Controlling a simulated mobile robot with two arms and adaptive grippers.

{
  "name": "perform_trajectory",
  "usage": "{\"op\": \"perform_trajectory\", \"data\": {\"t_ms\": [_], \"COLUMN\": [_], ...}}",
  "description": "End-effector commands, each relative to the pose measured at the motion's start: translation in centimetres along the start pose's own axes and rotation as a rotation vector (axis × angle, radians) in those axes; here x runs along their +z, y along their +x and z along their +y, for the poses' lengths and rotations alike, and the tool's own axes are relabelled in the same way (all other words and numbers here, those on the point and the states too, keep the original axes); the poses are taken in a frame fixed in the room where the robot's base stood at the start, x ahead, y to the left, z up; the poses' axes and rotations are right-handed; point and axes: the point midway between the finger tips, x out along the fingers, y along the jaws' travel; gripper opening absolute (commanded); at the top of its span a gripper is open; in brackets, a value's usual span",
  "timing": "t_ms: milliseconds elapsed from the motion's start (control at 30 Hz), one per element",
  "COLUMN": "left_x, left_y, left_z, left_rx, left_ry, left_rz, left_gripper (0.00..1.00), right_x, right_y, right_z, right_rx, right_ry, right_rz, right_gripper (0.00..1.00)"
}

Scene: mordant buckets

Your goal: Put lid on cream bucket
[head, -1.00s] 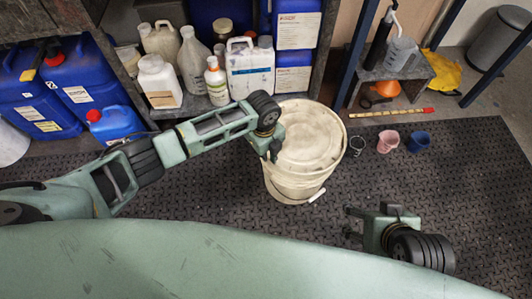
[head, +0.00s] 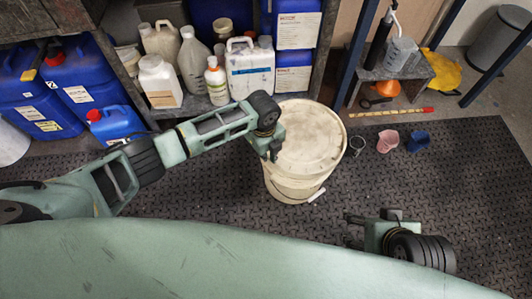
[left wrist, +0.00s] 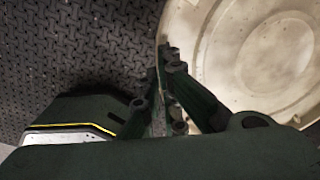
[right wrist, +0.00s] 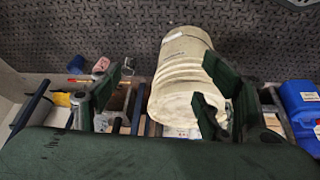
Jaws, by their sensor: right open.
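The cream bucket (head: 292,188) stands upright on the dark mat. Its round cream lid (head: 315,135) lies over its top, and whether it is fully seated cannot be told. My left gripper (head: 274,152) is at the lid's left edge. In the left wrist view my left fingers (left wrist: 168,58) close on the rim of the lid (left wrist: 255,55). My right gripper (head: 350,228) is open and empty, to the right of and nearer than the bucket. In the right wrist view the bucket (right wrist: 186,60) appears inverted beyond my open right fingers (right wrist: 160,85).
A pink cup (head: 387,141), a blue cup (head: 418,142) and a small wire ring (head: 357,143) are on the mat right of the bucket. Shelves with bottles and a white jerrycan (head: 250,72) stand behind. Blue canisters (head: 82,90) are at left. The right foreground mat is open.

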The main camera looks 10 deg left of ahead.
Motion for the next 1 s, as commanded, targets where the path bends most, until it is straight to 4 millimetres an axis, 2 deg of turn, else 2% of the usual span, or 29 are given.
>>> {"op": "perform_trajectory", "data": {"t_ms": [500,1000], "left_x": [0.0,0.0], "left_y": [0.3,0.7], "left_z": [-0.1,0.0], "left_rx": [-0.002,-0.002], "left_ry": [0.0,0.0], "left_rz": [0.0,0.0], "left_gripper": [0.0,0.0], "right_x": [-2.0,-2.9], "right_y": [0.1,0.3], "right_z": [0.0,-0.3], "right_rx": [0.001,-0.005], "right_ry": [-0.003,-0.006], "right_rz": [0.071,0.114], "right_gripper": [0.7,0.7]}}
